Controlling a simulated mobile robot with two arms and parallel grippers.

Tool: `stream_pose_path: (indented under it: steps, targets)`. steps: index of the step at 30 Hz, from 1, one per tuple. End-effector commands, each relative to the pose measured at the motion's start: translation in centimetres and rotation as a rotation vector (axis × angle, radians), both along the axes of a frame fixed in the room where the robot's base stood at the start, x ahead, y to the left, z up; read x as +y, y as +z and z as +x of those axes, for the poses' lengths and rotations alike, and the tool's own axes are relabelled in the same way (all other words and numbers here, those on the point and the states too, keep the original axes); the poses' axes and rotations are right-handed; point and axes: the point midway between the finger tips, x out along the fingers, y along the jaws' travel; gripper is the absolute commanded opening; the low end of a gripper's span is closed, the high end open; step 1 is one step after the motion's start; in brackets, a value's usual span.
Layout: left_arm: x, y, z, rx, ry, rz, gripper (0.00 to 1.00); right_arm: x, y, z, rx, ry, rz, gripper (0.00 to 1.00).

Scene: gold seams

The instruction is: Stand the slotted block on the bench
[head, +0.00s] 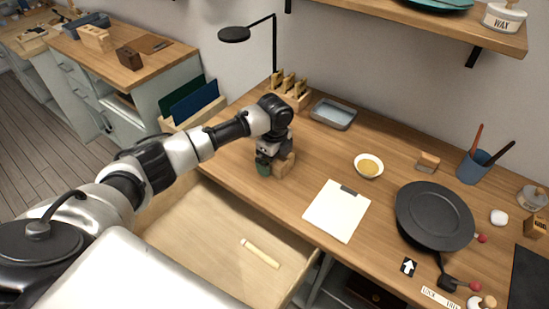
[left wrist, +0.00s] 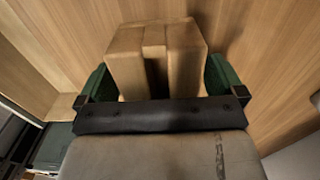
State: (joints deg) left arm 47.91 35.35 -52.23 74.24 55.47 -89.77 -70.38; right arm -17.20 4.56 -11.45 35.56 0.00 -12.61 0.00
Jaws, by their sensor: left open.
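The slotted block (left wrist: 125,62) is light brown wood with a dark slot in its near side. It is on the wooden bench (head: 318,160), near the front edge above the open drawer. In the head view the block (head: 285,165) is partly hidden by my left gripper (head: 273,163). In the left wrist view my left gripper (left wrist: 156,78) is open, with one green finger on each side of the block. The fingers are very close to its sides; I cannot tell whether they touch. My right gripper is not in view.
The open drawer (head: 215,235) holds a pale stick (head: 260,254). A clipboard (head: 337,210), a bowl (head: 369,166), a grey tray (head: 333,114) and a dark round pan (head: 434,215) are on the bench. A lamp (head: 274,50) stands behind. Bare bench lies between block and clipboard.

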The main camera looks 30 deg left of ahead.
Motion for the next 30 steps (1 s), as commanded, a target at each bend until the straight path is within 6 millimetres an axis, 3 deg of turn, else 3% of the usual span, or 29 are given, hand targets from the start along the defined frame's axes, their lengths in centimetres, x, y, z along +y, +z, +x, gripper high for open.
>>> stream_pose_path:
  steps: [5, 12, 18, 30]
  targets:
    - [0.0, 2.7, 0.1, -0.006, 0.000, 0.000, 0.98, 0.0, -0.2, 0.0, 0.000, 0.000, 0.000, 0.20]
    - [0.0, 7.9, 0.2, -0.006, 0.000, -0.002, 0.98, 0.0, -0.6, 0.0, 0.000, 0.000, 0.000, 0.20]
    - [0.0, 10.9, 0.1, -0.002, 0.000, -0.001, 0.98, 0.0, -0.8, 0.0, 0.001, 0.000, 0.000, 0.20]
    - [0.0, 12.0, 0.1, -0.001, 0.001, -0.001, 0.98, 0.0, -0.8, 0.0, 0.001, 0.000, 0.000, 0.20]
